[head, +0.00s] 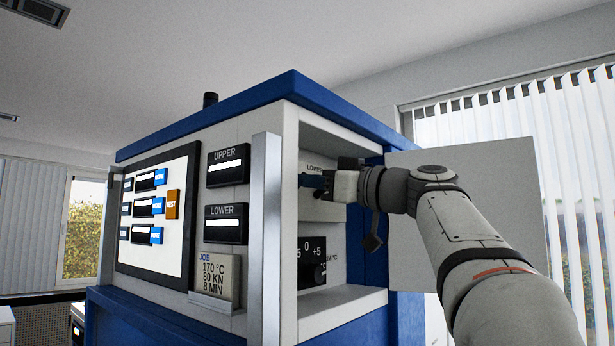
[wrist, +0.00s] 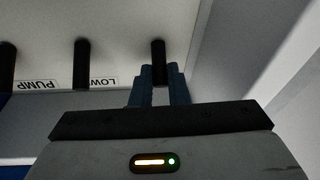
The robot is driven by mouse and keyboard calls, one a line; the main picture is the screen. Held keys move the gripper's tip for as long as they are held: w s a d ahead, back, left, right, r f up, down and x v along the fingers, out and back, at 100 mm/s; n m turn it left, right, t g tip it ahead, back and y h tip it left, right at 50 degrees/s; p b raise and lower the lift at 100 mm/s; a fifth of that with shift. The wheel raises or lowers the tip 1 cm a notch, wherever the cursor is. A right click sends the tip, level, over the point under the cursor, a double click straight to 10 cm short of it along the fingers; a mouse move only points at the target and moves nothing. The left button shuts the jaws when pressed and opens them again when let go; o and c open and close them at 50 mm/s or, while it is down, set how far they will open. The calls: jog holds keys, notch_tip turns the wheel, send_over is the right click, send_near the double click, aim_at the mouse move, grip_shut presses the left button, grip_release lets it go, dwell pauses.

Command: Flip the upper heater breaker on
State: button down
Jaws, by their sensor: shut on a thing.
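In the wrist view, three dark breaker levers stick out of a pale panel. The label beside the rightmost lever (wrist: 158,55) is hidden by my gripper. The middle lever (wrist: 81,60) stands beside a label (wrist: 98,82) that reads LOWER, upside down. The left lever (wrist: 7,62) stands near a PUMP label (wrist: 37,85). My gripper (wrist: 159,84) has its blue-grey fingers closed on either side of the rightmost lever. In the head view my gripper (head: 318,183) reaches into the side recess of the press cabinet and hides most of the levers there.
The blue and white press cabinet (head: 265,85) has UPPER (head: 228,167) and LOWER (head: 226,224) displays and a screen (head: 152,213) on its front. A dial (head: 311,262) sits lower in the recess. An open pale door panel (head: 500,180) stands right of the recess, behind my arm.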

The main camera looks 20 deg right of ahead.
jog(key=c, duration=1.4)
grip_release()
jog(key=shift+s, duration=0.1)
jog(key=b+v, duration=0.3)
jog(key=v, duration=0.4)
jog(key=shift+s+d, duration=0.2)
jog(key=shift+f, duration=0.1)
